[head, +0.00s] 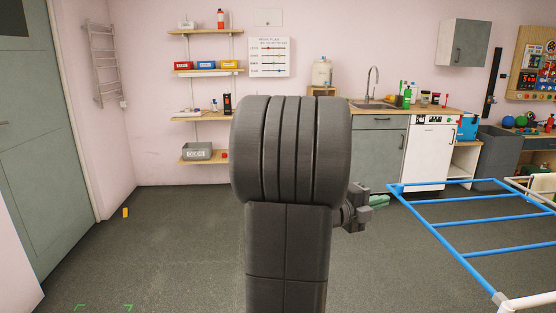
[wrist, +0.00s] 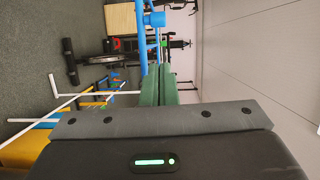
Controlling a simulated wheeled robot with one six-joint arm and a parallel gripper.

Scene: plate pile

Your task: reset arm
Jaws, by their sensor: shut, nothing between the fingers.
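My arm stands upright in the middle of the head view and hides what is behind it. My gripper (head: 381,201) sticks out to the right of the arm, low over the floor, with green fingers. In the wrist view my gripper (wrist: 159,70) shows its two green fingers pressed together with nothing between them. No plate shows in either view.
A blue rack frame (head: 462,252) stands at the right, near my gripper. A kitchen counter (head: 437,114) with a white dishwasher (head: 428,156) lines the back wall. Wooden shelves (head: 206,70) hang at the back left. The floor (head: 170,240) at the left is mostly clear.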

